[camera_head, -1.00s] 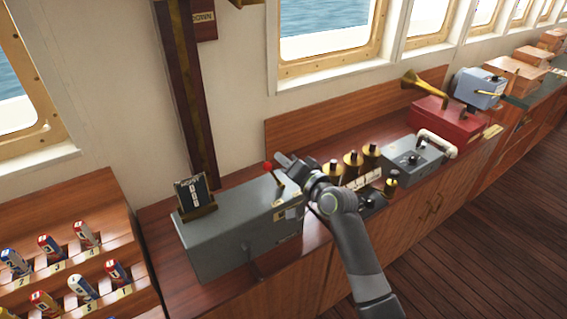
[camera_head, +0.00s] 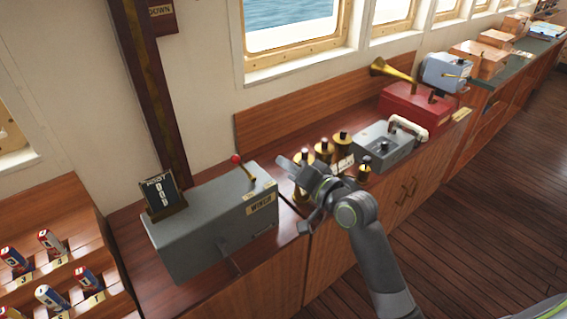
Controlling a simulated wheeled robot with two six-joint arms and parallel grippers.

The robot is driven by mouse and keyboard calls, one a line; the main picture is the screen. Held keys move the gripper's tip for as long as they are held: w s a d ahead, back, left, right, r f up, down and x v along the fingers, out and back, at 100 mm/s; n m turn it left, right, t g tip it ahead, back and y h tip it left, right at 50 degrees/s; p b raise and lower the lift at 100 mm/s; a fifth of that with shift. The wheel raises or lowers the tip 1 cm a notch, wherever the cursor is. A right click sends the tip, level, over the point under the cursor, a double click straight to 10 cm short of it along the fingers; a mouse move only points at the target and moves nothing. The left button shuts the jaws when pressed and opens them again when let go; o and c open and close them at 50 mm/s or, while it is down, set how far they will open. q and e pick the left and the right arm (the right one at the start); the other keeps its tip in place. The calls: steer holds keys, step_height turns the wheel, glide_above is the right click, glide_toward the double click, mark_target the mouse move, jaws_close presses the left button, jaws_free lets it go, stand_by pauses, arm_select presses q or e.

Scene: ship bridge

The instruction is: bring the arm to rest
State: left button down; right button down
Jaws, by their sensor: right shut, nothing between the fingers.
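My right gripper (camera_head: 287,164) is shut and empty. It is above the wooden counter, just right of the grey winch box (camera_head: 205,227) and in front of the brass-topped pegs. My right arm (camera_head: 372,243) comes in from the lower right. The winch box has a lever with a red knob (camera_head: 236,158) on its top, and the lever leans to the left. The gripper is apart from the lever. My left gripper is not in view.
A small counter board (camera_head: 159,194) stands on the box's left end. Brass pegs (camera_head: 322,150), a grey box with a handle (camera_head: 383,148) and a red box with a horn (camera_head: 415,106) stand to the right. A rack of numbered cylinders (camera_head: 60,215) is at lower left.

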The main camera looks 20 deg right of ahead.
steer(key=shift+d, duration=0.1)
steer(key=d+f+g+h, duration=0.1)
steer(key=d+f+h, duration=0.15)
steer(key=f, duration=0.75)
steer(key=d+f+g+h, duration=0.1)
steer(key=d+f+g, duration=0.15)
steer(key=f, duration=0.75)
steer(key=s+d+f+g+h+b, duration=0.1)
steer(key=s+d+f+g+h, duration=0.1)
steer(key=s+f, duration=0.65)
steer(key=s+d+f+g+h+b, duration=0.1)
steer(key=s+d+f+g, duration=0.15)
steer(key=f, duration=1.15)
steer(key=s+d+f+n+g+h, duration=0.1)
steer(key=s+f+n+g, duration=0.1)
steer(key=s+f, duration=0.7)
steer(key=s+d+f+n+g, duration=0.1)
steer(key=s+d+f, duration=0.1)
steer(key=s+f, duration=0.65)
steer(key=s+f+n+g, duration=0.1)
steer(key=s+f, duration=0.1)
steer(key=s, duration=0.8)
steer(key=s+f+n+g, duration=0.1)
steer(key=s+f+g, duration=0.1)
steer(key=s, duration=0.9)
steer(key=shift+a+g+b, duration=0.3)
steer(key=shift+b, duration=0.1)
steer(key=shift+h, duration=0.25)
